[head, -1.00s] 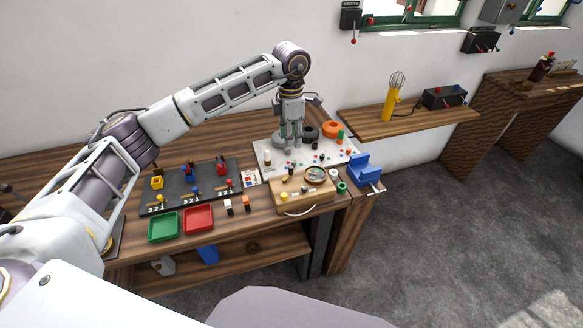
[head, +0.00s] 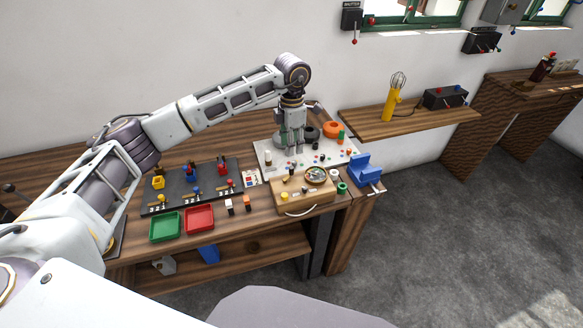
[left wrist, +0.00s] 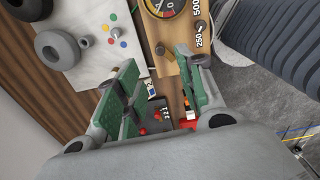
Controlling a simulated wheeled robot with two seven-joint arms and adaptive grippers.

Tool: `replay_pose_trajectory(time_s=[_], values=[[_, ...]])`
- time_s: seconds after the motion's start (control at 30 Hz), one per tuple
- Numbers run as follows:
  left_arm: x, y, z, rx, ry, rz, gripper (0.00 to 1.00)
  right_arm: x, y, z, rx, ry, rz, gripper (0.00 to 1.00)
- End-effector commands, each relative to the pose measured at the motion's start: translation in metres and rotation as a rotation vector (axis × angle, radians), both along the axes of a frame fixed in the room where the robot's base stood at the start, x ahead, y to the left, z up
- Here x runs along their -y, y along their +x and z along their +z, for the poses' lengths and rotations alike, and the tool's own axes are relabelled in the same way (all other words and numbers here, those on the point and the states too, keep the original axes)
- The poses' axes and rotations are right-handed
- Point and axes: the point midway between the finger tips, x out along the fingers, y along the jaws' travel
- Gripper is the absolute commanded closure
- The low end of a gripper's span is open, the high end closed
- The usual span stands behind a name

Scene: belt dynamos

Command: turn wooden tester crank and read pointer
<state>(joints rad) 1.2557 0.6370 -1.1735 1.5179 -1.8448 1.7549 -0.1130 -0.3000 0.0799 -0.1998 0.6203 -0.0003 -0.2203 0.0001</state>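The wooden tester (head: 322,195) is a light wood box at the front right of the bench, with a round dial (head: 316,175) on top and a pale cable on its front. In the left wrist view, part of the dial (left wrist: 166,8) shows at the top edge, and its pointer reading cannot be made out. A small brown knob (left wrist: 160,48), perhaps the crank, stands on the tester's top. My left gripper (head: 292,150) points down just behind the tester. In the left wrist view its green-padded fingers (left wrist: 156,58) are apart, with nothing between them. My right gripper is not in view.
A white board (head: 265,155) with coloured buttons lies behind the tester, with dark rings and an orange ring. A blue holder (head: 364,170) stands to the right. A green tray (head: 165,226), a red tray (head: 199,218) and a black rack (head: 185,185) are to the left.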

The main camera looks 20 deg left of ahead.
Motion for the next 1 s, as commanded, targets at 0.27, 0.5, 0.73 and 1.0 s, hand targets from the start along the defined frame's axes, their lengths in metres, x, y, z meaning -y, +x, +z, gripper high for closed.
replay_pose_trajectory(time_s=[0.27, 0.5, 0.73, 1.0], values=[[0.0, 0.0, -0.035, -0.002, 0.001, -0.001, 0.62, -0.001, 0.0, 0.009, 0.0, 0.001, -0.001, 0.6], [-0.001, 0.0, -0.068, -0.003, 0.001, 0.0, 0.62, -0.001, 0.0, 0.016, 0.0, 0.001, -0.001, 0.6], [0.0, 0.0, -0.095, -0.003, 0.0, 0.0, 0.62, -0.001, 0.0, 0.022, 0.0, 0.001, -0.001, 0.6], [-0.001, 0.0, -0.113, -0.001, 0.0, -0.001, 0.62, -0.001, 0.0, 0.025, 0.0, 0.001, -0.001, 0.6]])
